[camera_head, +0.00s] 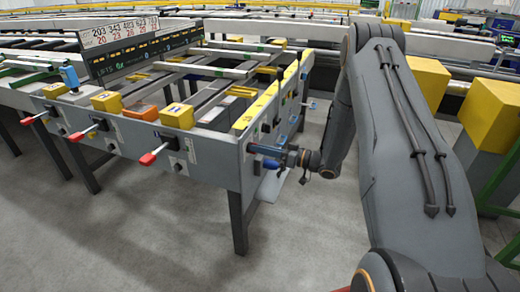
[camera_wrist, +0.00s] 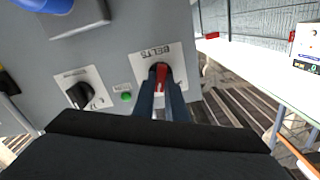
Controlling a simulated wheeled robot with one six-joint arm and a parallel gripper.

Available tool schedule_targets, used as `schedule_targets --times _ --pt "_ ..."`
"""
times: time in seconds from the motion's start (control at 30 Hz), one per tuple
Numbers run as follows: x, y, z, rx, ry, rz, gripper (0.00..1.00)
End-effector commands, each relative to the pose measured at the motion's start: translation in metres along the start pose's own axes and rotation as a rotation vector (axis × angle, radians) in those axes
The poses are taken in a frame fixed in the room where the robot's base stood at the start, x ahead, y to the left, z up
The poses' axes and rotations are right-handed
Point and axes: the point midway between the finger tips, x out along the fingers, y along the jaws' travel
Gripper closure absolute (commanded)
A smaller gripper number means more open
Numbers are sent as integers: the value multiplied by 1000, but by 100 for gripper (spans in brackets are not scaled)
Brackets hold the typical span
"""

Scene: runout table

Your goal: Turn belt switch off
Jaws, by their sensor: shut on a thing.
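The belt switch (camera_wrist: 161,76) is a red knob on a white plate marked BELTS (camera_wrist: 148,56), on a grey panel in the wrist view. My gripper (camera_wrist: 161,90) has its two dark fingers on either side of the red knob and is shut on it. In the head view my gripper (camera_head: 268,160) is at the right end of the grey table frame, at the panel side. The switch itself is hidden from the head view.
A black rotary knob (camera_wrist: 80,95) on a white plate and a green button (camera_wrist: 126,97) sit left of the switch. A blue part (camera_wrist: 45,5) is at the top left. Red-tipped levers (camera_head: 148,159) stick out from the table's front. Grey floor (camera_head: 300,240) is open below.

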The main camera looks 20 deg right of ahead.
Motion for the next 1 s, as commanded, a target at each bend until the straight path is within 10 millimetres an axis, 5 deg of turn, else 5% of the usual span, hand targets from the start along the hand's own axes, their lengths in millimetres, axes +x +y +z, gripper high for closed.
schedule_targets --times 1.0 --pt "0 -4 1 -939 1 0 100"
